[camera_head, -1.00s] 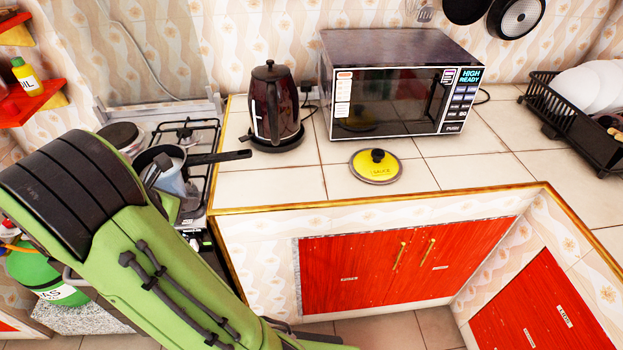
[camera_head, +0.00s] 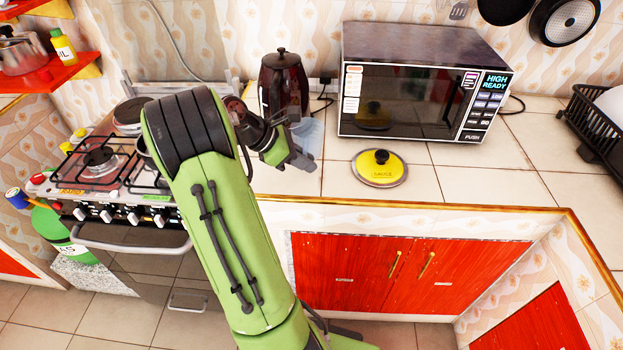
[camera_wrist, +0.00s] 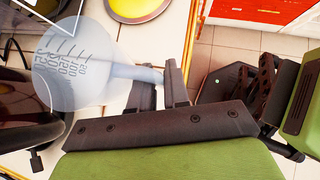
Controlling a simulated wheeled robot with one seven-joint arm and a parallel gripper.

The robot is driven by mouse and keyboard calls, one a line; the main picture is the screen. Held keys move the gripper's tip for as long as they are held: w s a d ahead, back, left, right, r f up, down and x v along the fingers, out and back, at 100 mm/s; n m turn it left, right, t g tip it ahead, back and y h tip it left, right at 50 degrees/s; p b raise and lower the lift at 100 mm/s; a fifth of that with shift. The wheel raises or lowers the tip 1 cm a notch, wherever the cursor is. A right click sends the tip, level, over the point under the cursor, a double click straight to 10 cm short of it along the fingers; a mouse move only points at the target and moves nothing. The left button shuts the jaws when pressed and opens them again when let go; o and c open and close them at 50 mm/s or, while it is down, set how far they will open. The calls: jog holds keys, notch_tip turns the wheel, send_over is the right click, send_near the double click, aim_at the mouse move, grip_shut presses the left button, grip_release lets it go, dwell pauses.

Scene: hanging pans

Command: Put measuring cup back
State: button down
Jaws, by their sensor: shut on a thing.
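The measuring cup is translucent pale blue with a printed scale. It shows large in the wrist view (camera_wrist: 72,62) and small in the head view (camera_head: 311,136), in front of the kettle near the counter's left end. My gripper (camera_wrist: 160,78) is shut on the cup's handle (camera_wrist: 135,73), and the cup juts out to the left of the fingers in the wrist view. In the head view my gripper (camera_head: 290,158) is above the counter, just below the kettle in the picture. I cannot tell the exact height of the cup above the tiles.
A dark kettle (camera_head: 283,82) stands behind the cup. The microwave (camera_head: 425,85) and a yellow lid (camera_head: 380,168) are to the right. The stove (camera_head: 95,165) is left, partly hidden by my arm. Pans (camera_head: 567,22) hang on the wall. A dish rack (camera_head: 595,115) stands far right.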

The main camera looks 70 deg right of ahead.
notch_tip(320, 180, down, 7)
jog(key=b, duration=0.3)
jog(key=shift+r, duration=0.3)
jog(key=c, duration=1.1)
grip_release()
jog(key=p+v, duration=0.6)
jog(key=v, duration=0.6)
jog(key=shift+p, duration=0.35)
